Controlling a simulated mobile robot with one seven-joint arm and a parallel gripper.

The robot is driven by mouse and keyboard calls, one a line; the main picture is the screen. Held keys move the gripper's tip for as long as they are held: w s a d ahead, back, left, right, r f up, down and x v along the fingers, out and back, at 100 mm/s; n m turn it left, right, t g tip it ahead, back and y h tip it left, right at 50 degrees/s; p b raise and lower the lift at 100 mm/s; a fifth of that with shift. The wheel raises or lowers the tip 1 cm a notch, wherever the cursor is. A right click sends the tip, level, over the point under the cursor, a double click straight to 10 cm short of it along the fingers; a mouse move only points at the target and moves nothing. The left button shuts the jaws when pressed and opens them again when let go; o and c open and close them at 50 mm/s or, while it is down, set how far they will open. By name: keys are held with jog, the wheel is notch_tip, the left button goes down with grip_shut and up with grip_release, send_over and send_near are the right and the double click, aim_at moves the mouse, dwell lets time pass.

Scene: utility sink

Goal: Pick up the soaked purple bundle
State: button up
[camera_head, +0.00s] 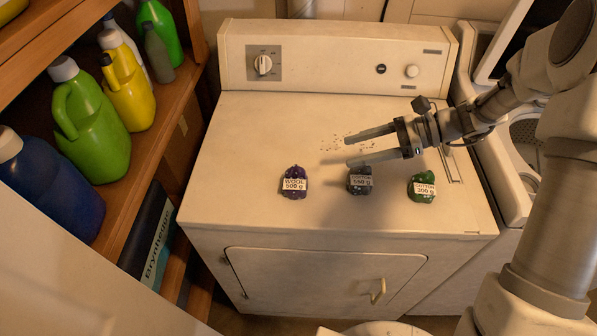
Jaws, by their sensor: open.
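A purple bundle (294,183) with a white label reading "WOOL 500 g" sits on the left front of the white dryer top (250,140). A dark grey bundle (359,182) labelled 550 g sits in the middle. A green bundle (421,188) labelled "COTTON 300 g" sits to the right. My gripper (358,149) is open and empty, its fingers pointing left. It is above the dryer top, up and right of the purple bundle and apart from it. I cannot tell from this view whether the purple bundle is wet.
Dark specks (350,142) lie on the dryer top behind the fingers. The dryer's control panel (335,58) rises at the back. A wooden shelf (150,140) with several bottles stands at the left. An open washer (520,150) stands at the right. The dryer's left top is clear.

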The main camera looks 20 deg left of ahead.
aim_at(290, 165)
jog(key=shift+w+a+f+m+y, duration=0.2)
jog(key=shift+a+f+m+y, duration=0.1)
jog(key=shift+a+f, duration=0.15)
jog(key=x, duration=1.1)
jog(key=shift+f, duration=0.1)
jog(key=shift+f+p+x, duration=0.15)
jog(key=shift+p+x, duration=0.1)
jog(key=shift+x, duration=1.25)
jog(key=shift+f+p+x, duration=0.2)
jog(key=shift+p+x, duration=0.05)
jog(key=shift+x, duration=1.2)
jog(key=shift+d, duration=0.15)
grip_shut()
jog(key=shift+r, duration=0.1)
